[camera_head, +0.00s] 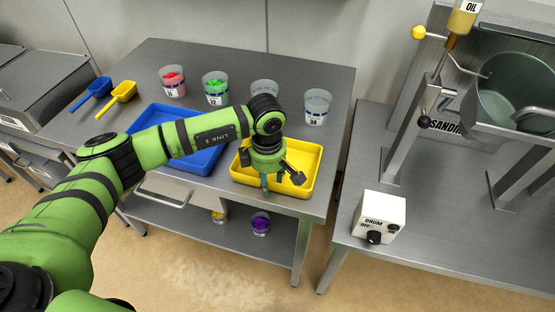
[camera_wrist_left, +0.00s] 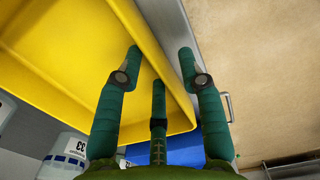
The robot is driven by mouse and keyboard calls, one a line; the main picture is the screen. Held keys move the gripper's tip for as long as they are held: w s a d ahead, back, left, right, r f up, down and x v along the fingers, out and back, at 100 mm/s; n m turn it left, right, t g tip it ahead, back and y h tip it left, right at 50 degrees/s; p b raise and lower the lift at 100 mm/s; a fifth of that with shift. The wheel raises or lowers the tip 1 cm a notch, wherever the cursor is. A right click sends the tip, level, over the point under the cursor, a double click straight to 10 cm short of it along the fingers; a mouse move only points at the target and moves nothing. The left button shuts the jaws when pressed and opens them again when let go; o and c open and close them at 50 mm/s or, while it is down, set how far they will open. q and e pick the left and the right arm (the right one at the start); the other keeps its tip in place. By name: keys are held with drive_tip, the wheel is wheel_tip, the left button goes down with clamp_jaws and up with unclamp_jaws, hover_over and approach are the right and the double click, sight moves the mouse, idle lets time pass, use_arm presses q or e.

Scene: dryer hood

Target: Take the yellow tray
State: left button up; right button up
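The yellow tray (camera_head: 313,160) lies on the steel table near its front right corner, and its interior looks empty. My left arm reaches in from the left, and my left gripper (camera_head: 268,183) points down over the tray's front wall. In the left wrist view the yellow tray (camera_wrist_left: 85,55) fills the upper left. The fingers of my left gripper (camera_wrist_left: 161,62) are spread apart, with the tray's rim running between them. One finger is on the tray's inner side and one is toward the table edge. I cannot tell whether they touch the wall. My right gripper is not in view.
A blue tray (camera_head: 203,162) lies left of the yellow one, partly behind my arm. Cups with red (camera_head: 172,80) and green (camera_head: 215,88) contents and clear cups (camera_head: 317,106) stand behind. Blue (camera_head: 92,93) and yellow (camera_head: 118,96) scoops lie left. A drum control box (camera_head: 379,215) stands right.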

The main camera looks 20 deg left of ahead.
use_arm(q)
drive_tip(key=shift+f, duration=0.4)
clamp_jaws()
drive_tip(key=shift+r, duration=0.2)
